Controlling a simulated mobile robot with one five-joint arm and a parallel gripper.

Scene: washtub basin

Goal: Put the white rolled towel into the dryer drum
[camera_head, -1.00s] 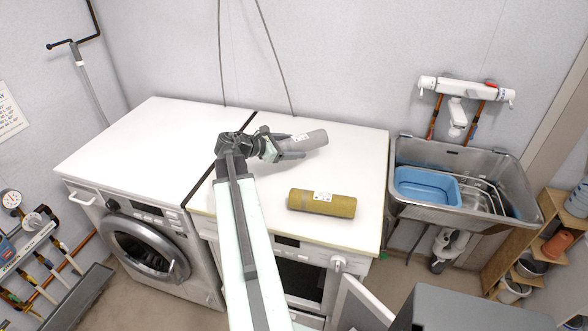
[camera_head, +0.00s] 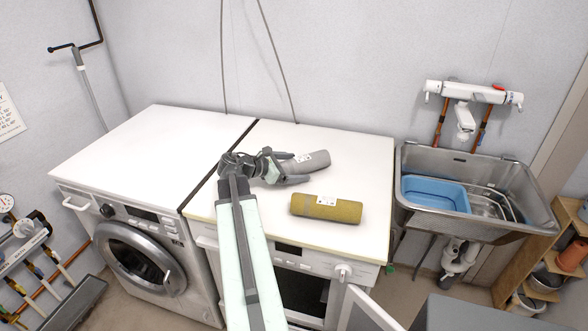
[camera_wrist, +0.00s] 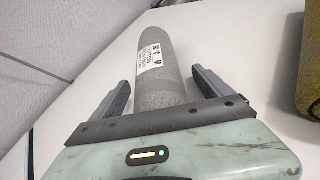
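A light grey-white rolled towel (camera_head: 305,162) with a printed label lies on the white machine top, behind the mustard roll. My gripper (camera_head: 286,168) is low at its left end. In the wrist view the towel (camera_wrist: 160,60) extends between the two fingers (camera_wrist: 165,88). The towel's near end is hidden behind my gripper's body. The right machine (camera_head: 205,232) has a dark front opening, partly behind my arm, and a door (camera_head: 365,312) standing open. I cannot see into its drum.
A mustard rolled towel (camera_head: 327,209) lies just in front of the grey one. A front-loader (camera_head: 120,212) with a shut round door stands left. A sink (camera_head: 475,160) with a blue basin (camera_head: 435,194) is right. The left machine top is clear.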

